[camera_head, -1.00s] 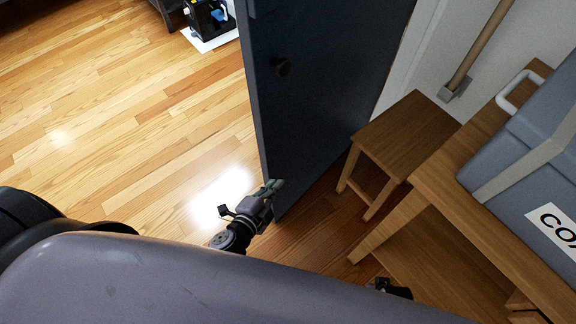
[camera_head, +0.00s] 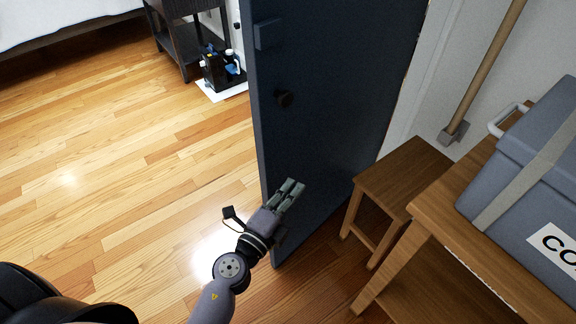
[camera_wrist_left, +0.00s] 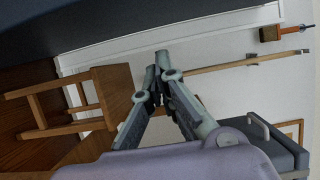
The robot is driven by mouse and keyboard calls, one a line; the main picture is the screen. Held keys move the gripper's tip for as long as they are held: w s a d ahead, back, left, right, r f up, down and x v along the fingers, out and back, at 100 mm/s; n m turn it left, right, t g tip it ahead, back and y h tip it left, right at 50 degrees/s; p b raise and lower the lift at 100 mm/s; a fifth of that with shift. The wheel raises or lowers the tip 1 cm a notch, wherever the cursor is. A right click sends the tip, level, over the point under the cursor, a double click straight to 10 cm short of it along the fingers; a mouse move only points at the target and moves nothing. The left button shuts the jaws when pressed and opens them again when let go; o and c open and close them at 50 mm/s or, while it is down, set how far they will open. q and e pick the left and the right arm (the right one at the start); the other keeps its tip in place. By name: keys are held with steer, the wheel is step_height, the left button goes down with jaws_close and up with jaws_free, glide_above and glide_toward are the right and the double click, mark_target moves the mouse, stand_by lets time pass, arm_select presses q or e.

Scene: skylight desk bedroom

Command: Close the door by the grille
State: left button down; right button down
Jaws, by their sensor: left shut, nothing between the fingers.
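The dark blue door (camera_head: 325,110) stands open in the middle of the head view, with a dark round knob (camera_head: 285,98) and a small block-like fitting above it. No grille can be made out on the face I see. My left gripper (camera_head: 292,187) is shut and empty, in front of the lower part of the door in the head view; whether it touches cannot be told. In the left wrist view its fingertips (camera_wrist_left: 158,72) meet, and a dark blue surface, likely the door (camera_wrist_left: 60,22), fills the top left. My right gripper is not in view.
A wooden stool (camera_head: 405,175) stands right of the door, beside a wooden table (camera_head: 450,200) carrying a grey strapped case (camera_head: 530,160). A wooden pole (camera_head: 485,70) leans at the wall. Open wood floor (camera_head: 120,170) lies left; a dark side table (camera_head: 185,35) stands behind.

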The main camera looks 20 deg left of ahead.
mark_target(287, 169)
arm_select(q)
steer(key=w, duration=0.2)
steer(key=w+a, duration=0.1)
steer(key=w, duration=0.1)
steer(key=w+a, duration=0.1)
steer(key=w, duration=0.1)
steer(key=shift+a, duration=0.25)
steer(key=shift+a, duration=0.1)
